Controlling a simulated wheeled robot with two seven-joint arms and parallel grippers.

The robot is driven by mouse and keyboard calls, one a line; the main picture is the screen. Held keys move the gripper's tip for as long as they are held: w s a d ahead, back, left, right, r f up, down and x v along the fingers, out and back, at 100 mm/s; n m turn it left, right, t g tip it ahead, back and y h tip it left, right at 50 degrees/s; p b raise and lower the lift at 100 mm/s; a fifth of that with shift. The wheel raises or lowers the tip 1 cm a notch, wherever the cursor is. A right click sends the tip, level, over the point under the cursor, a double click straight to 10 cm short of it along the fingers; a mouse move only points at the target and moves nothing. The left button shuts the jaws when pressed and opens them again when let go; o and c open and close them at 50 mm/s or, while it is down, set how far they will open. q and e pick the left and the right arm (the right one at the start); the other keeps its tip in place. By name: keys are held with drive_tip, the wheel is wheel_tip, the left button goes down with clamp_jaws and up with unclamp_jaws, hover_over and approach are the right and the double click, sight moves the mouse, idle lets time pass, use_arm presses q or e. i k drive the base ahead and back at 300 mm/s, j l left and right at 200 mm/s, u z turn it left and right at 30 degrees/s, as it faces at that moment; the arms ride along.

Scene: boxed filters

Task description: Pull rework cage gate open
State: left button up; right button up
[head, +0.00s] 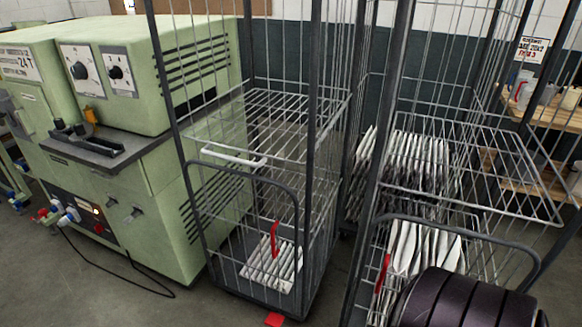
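Two wire roll cages stand side by side; I cannot tell from any marking which is the rework cage. The left cage (311,120) has a low wire gate with a dark rounded frame (243,173) across its front, and it looks shut. A pale bar (233,157) shows just above this gate. White pleated filters (272,264) lie on its floor, with a red strip (274,238) upright by them. The right cage (396,110) has a similar rounded gate frame (460,232), partly hidden by my dark arm part. Neither gripper is in view.
A green machine (155,190) with dials stands close to the left cage, its cable (120,276) on the floor. A red piece (274,319) shows at the left cage's base. Wooden shelving (550,110) stands behind at right.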

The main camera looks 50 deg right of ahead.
sight(275, 255)
drive_tip(key=z, duration=1.1)
